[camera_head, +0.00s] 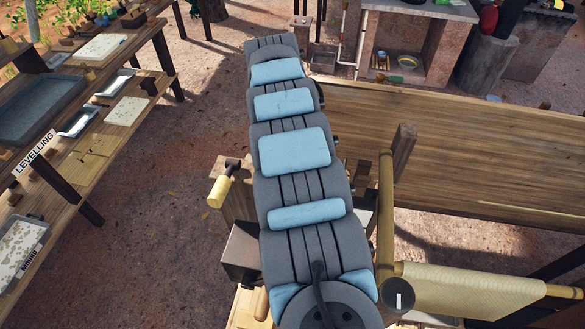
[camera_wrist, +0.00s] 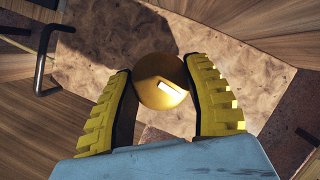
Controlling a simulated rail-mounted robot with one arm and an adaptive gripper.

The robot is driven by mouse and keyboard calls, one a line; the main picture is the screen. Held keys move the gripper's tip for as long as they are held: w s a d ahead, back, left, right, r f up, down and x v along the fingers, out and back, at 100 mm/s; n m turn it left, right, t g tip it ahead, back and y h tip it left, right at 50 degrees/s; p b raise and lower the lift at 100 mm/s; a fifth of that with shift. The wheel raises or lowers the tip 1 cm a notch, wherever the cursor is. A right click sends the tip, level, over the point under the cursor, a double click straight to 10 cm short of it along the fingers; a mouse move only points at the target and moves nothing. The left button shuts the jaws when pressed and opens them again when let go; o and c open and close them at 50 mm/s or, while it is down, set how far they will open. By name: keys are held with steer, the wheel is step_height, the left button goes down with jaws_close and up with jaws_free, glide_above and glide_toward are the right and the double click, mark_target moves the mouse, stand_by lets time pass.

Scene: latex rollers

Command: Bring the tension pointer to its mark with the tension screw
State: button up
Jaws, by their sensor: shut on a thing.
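In the wrist view, my gripper (camera_wrist: 160,78) has its two yellow ribbed fingers closed on the sides of a round brass-coloured knob (camera_wrist: 150,92), which I take for the tension screw. In the head view my own arm runs up the middle and hides the gripper and the knob. I cannot make out the tension pointer or its mark in either view.
In the head view, a crank with a yellow grip (camera_head: 220,190) stands left of my arm. A dark round cap with a white line (camera_head: 398,298) sits at the lower right, near a cloth-covered roll (camera_head: 470,290). A long wooden table (camera_head: 470,140) lies right; a bench with trays (camera_head: 125,110) stands left.

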steer(key=o, duration=1.2)
